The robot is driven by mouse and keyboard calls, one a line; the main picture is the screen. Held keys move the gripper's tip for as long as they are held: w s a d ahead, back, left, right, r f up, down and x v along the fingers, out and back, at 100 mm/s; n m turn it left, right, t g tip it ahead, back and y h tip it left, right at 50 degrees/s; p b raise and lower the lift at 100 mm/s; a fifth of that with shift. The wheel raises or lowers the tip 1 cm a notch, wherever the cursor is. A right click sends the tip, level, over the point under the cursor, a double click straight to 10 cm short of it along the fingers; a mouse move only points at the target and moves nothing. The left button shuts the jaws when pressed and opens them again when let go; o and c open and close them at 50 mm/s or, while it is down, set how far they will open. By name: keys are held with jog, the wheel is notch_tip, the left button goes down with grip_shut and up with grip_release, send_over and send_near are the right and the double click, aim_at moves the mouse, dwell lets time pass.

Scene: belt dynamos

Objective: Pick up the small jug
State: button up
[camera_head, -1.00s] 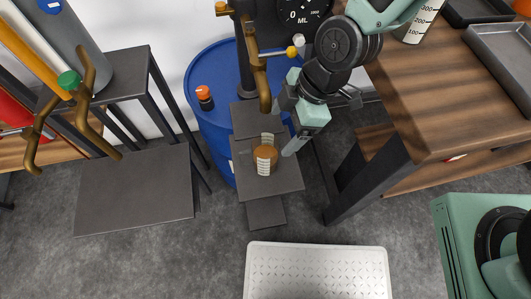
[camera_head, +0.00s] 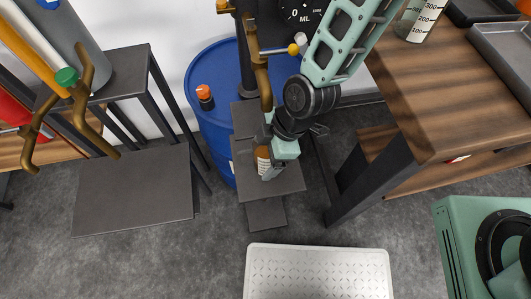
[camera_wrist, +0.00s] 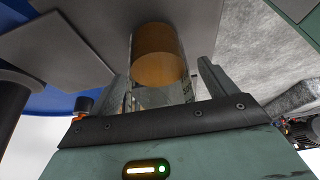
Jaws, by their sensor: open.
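The small jug (camera_head: 262,158) is clear with graduation marks and amber liquid inside. It stands on a dark grey plate (camera_head: 290,183) below a brass spout (camera_head: 264,85). My gripper (camera_head: 271,168) is at the jug's right side in the head view and hides part of it. In the wrist view the jug (camera_wrist: 158,60) lies between the two fingers of my open gripper (camera_wrist: 162,88), with a gap visible on the right side. Contact on the left side is hard to tell.
A blue barrel (camera_head: 212,120) stands behind the plate, with an orange-capped item (camera_head: 204,97) on top. A wooden table (camera_head: 460,100) is at right. A white textured platform (camera_head: 317,275) lies in front. A grey shelf (camera_head: 130,195) is at left.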

jog(key=c, duration=1.4)
jog(key=shift+r, duration=0.15)
